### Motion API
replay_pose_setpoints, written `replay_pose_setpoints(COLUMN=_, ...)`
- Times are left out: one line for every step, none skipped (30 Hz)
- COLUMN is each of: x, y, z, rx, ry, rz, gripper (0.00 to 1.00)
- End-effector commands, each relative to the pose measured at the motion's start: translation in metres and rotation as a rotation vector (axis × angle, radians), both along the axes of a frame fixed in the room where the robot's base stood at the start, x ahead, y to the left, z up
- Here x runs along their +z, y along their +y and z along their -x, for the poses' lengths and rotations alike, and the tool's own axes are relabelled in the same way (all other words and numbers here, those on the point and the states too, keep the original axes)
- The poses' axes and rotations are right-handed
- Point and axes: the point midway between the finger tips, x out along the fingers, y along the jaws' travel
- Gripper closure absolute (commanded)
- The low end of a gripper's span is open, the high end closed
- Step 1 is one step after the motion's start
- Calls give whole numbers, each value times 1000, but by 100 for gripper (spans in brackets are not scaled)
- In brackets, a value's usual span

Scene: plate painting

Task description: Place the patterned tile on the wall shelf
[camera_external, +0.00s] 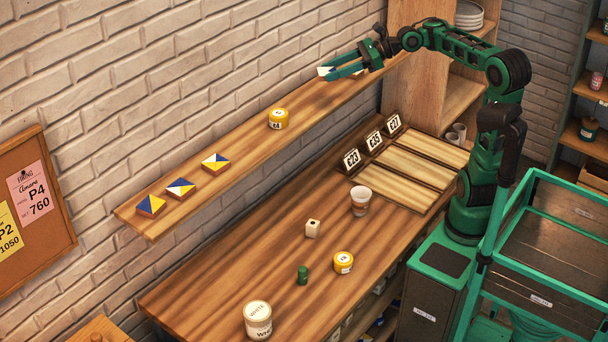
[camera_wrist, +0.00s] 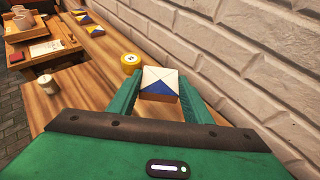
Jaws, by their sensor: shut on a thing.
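My green gripper (camera_external: 329,69) is over the far right end of the wooden wall shelf (camera_external: 250,149). Three similar tiles lie in a row toward the shelf's left end: a near one (camera_external: 150,206), a middle one (camera_external: 181,188) and a farther one (camera_external: 215,162).
A yellow jar (camera_external: 278,119) stands on the shelf between the tile row and my gripper. Bare shelf lies on both sides of it. The brick wall (camera_external: 180,80) runs close behind. The workbench (camera_external: 240,250) below holds a cup, jars and price cards.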

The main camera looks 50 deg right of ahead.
Motion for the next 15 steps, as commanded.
replay_pose_setpoints(x=-4, y=-8, z=-4, rx=-5, ry=4, rz=-4, gripper=80)
replay_pose_setpoints(x=-8, y=-12, z=-7, rx=-6, ry=4, rz=-4, gripper=80)
replay_pose_setpoints(x=-12, y=-19, z=-11, rx=-5, ry=4, rz=-5, gripper=80)
replay_pose_setpoints(x=-16, y=-24, z=-14, rx=-4, ry=4, rz=-6, gripper=80)
replay_pose_setpoints(x=-19, y=-30, z=-17, rx=-5, ry=4, rz=-5, gripper=80)
replay_pose_setpoints(x=-24, y=-36, z=-21, rx=-5, ry=3, rz=-6, gripper=80)
replay_pose_setpoints(x=-28, y=-42, z=-24, rx=-5, ry=3, rz=-6, gripper=80)
replay_pose_setpoints(x=-31, y=-46, z=-27, rx=-4, ry=4, rz=-6, gripper=80)
replay_pose_setpoints(x=-36, y=-53, z=-30, rx=-4, ry=4, rz=-6, gripper=80)
replay_pose_setpoints(x=-40, y=-59, z=-33, rx=-4, ry=4, rz=-7, gripper=80)
replay_pose_setpoints(x=-43, y=-63, z=-36, rx=-4, ry=3, rz=-6, gripper=80)
replay_pose_setpoints(x=-48, y=-70, z=-40, rx=-4, ry=4, rz=-6, gripper=80)
replay_pose_setpoints(x=-51, y=-74, z=-42, rx=-3, ry=2, rz=-5, gripper=80)
replay_pose_setpoints(x=-54, y=-78, z=-45, rx=-4, ry=3, rz=-6, gripper=80)
replay_pose_setpoints(x=-57, y=-83, z=-48, rx=-3, ry=3, rz=-4, gripper=80)
